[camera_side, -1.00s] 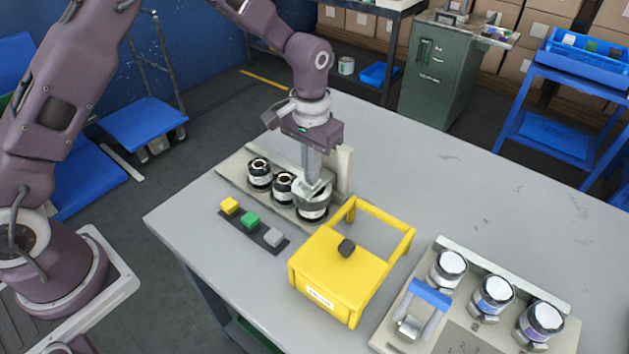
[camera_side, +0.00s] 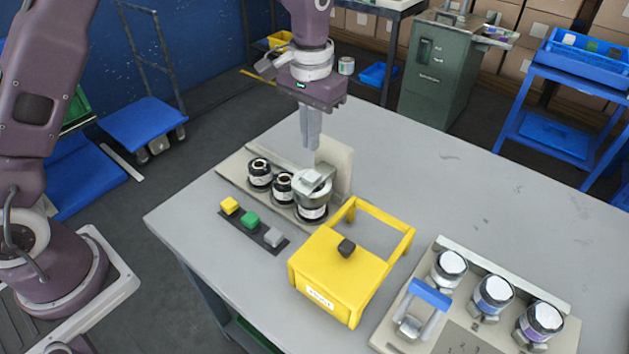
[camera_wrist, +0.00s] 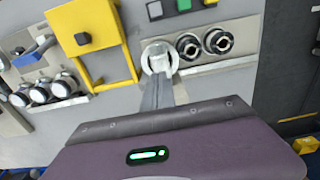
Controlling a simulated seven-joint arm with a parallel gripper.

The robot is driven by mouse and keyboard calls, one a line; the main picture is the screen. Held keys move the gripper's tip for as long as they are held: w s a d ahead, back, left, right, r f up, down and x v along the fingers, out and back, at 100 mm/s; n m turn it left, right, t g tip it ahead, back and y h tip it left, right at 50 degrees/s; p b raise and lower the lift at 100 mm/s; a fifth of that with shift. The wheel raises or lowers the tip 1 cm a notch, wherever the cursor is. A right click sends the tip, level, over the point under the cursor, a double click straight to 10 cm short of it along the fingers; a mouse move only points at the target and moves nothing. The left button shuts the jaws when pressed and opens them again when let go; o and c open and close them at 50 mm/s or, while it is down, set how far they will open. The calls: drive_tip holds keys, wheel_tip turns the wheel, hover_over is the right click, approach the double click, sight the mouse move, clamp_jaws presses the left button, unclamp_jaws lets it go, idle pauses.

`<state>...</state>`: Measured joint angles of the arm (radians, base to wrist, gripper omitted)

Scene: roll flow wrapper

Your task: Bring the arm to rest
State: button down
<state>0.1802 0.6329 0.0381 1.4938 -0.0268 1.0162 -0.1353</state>
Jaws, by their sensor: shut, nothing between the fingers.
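My gripper (camera_side: 311,148) is shut and empty, pointing down. It is raised above the knob panel at the back left of the table, apart from the rightmost knob (camera_side: 312,200) with a light metal handle on top. Two dark round knobs (camera_side: 260,172) (camera_side: 283,187) stand to its left on the same panel. In the wrist view my gripper's fingers (camera_wrist: 152,98) show shut, in front of the pale-handled knob (camera_wrist: 159,58), and partly overlap the panel below it.
A yellow guard box (camera_side: 335,275) with a black knob stands in front of the panel. A button strip (camera_side: 262,236) with yellow, green and grey buttons lies to the left. A plate (camera_side: 400,335) at front right holds silver-topped rollers and a blue-handled clamp. The table's right side is clear.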

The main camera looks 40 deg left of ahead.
drive_tip(key=s+a+r+t, duration=0.1)
drive_tip(key=s+a+r, duration=0.1)
drive_tip(key=s+r, duration=0.5)
drive_tip(key=s+a+r+t, duration=0.2)
drive_tip(key=s+a+r, duration=0.1)
drive_tip(key=s+r, duration=0.3)
drive_tip(key=s+a+t, duration=0.2)
drive_tip(key=s, duration=1.3)
drive_tip(key=shift+s+f+t, duration=0.2)
drive_tip(key=shift+f+t, duration=0.05)
drive_tip(key=shift+t, duration=0.05)
